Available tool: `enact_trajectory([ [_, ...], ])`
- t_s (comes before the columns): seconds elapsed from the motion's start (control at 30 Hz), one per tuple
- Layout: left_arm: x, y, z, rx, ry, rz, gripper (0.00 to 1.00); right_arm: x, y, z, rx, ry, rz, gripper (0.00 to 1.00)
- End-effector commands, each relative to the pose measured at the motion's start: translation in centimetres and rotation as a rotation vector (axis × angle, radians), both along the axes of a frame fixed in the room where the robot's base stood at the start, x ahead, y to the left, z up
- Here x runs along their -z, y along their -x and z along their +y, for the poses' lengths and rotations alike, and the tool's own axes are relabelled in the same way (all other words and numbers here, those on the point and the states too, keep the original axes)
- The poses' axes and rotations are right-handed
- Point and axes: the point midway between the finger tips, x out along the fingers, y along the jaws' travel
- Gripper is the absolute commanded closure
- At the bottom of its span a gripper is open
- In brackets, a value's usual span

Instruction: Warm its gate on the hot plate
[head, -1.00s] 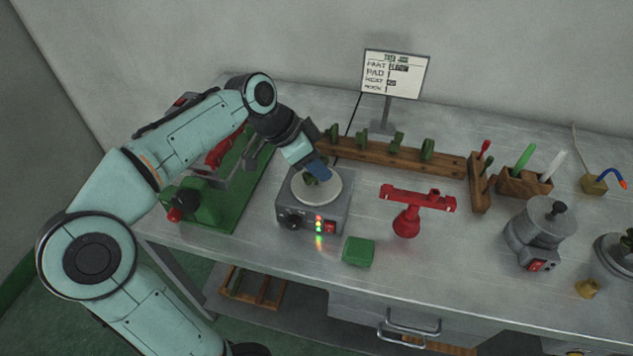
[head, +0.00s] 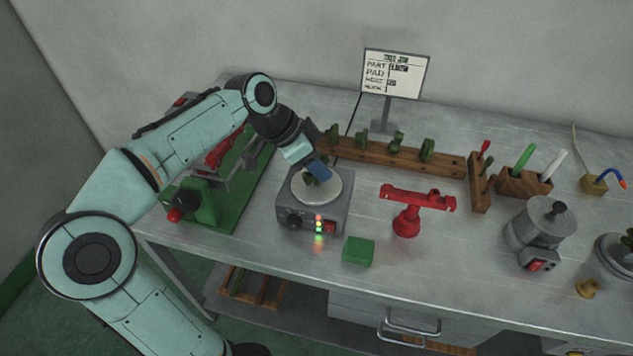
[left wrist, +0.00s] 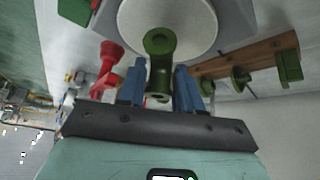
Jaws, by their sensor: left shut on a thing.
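The hot plate (head: 301,216) is a grey box with a round pale top and lit indicator lights on its front. My left gripper (head: 318,171) is over its round top, pointing down. In the left wrist view, the blue fingers of my left gripper (left wrist: 159,88) are shut on a green wax part (left wrist: 159,55) that stands out beyond the fingertips, over the pale disc (left wrist: 200,20). In the head view the part (head: 310,180) is mostly hidden by the fingers. I cannot tell whether its gate touches the plate. My right gripper is not in view.
A green block (head: 358,251) lies in front of the hot plate. A red stand (head: 408,225) is to its right. A wooden rack (head: 375,153) with several green parts is behind. A green-based clamp (head: 205,205) is at left. A sign (head: 395,75) stands at the back.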

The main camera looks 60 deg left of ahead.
Motion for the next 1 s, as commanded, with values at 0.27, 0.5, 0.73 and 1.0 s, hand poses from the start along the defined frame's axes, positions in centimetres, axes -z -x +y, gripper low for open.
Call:
enact_trajectory([
  [0.27,-0.4,0.1,0.0,0.001,0.002,0.005,0.94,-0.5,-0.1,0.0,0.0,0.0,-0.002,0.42],
  [0.5,-3.3,0.0,0.0,0.001,0.001,0.002,0.94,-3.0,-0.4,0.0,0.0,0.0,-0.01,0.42],
  [0.73,-5.9,0.0,0.0,-0.001,0.001,0.0,0.94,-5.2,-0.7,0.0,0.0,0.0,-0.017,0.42],
  [1.0,-6.0,0.0,0.0,-0.001,0.0,0.001,0.94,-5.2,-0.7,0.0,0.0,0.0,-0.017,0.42],
])
